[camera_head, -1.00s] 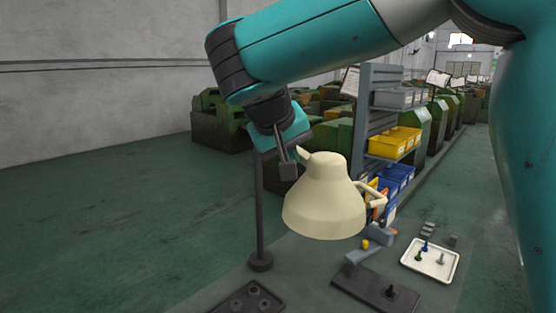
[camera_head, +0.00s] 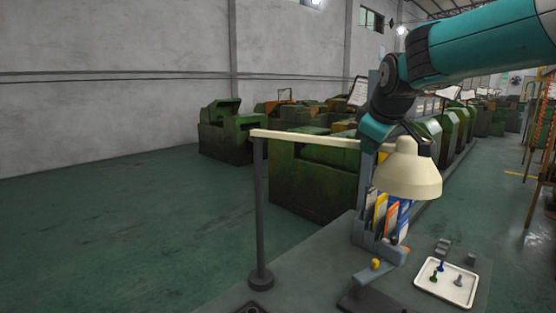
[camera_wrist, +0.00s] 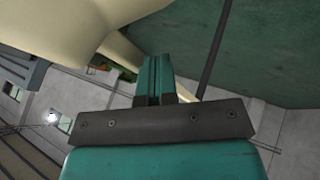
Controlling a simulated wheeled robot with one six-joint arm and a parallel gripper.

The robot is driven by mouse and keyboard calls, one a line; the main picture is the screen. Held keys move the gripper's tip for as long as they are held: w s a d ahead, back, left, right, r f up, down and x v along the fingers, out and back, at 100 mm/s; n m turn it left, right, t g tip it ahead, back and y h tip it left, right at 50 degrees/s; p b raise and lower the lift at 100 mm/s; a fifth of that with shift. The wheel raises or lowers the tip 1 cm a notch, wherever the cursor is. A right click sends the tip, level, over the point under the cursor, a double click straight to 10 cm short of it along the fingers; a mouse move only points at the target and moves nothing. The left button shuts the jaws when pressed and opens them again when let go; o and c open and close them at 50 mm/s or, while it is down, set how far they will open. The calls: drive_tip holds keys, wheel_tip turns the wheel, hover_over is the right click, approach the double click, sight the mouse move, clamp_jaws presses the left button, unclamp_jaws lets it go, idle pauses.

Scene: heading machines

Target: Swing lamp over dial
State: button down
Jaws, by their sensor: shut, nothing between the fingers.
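The lamp has a cream shade (camera_head: 408,178) hanging from the right end of a cream arm (camera_head: 312,138), which runs from a dark upright post (camera_head: 260,215) on the bench. In the head view my gripper (camera_head: 377,137) is at the left of the shade's top, near the arm's end; its fingertips are largely hidden there. In the wrist view my gripper (camera_wrist: 154,75) is shut, with nothing visible between the fingers, and the cream shade (camera_wrist: 55,35) fills the upper left. Whether it touches the lamp I cannot tell. I cannot clearly make out a dial.
A grey-blue fixture with a yellow knob (camera_head: 375,264) stands below and left of the shade. A white tray (camera_head: 437,293) with small coloured pieces lies at right. A rack of folders (camera_head: 377,222) stands behind. Green machines (camera_head: 315,180) stand beyond; open floor (camera_head: 110,230) is at left.

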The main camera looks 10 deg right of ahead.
drive_tip(key=shift+w+d, duration=0.5)
drive_tip(key=s+a+f+b+v, duration=0.2)
drive_tip(key=b+v, duration=0.2)
drive_tip(key=v, duration=0.8)
drive_tip(key=s+a+f+g+y+b, duration=0.1)
drive_tip(key=s+a+f+g, duration=0.1)
drive_tip(key=s+a+f, duration=0.45)
drive_tip(key=s+a+f+g+y+b, duration=0.15)
drive_tip(key=s+f, duration=0.25)
drive_tip(key=f, duration=0.6)
drive_tip(key=s+a+f+g+y, duration=0.1)
drive_tip(key=s+a+f+g, duration=0.1)
drive_tip(key=s+f, duration=0.4)
drive_tip(key=s+a+f+g+y+b, duration=0.1)
drive_tip(key=s+f, duration=0.4)
drive_tip(key=s, duration=0.5)
drive_tip(key=shift+a+f+m+g, duration=0.3)
drive_tip(key=shift+a+f+g, duration=0.15)
drive_tip(key=shift+a, duration=0.6)
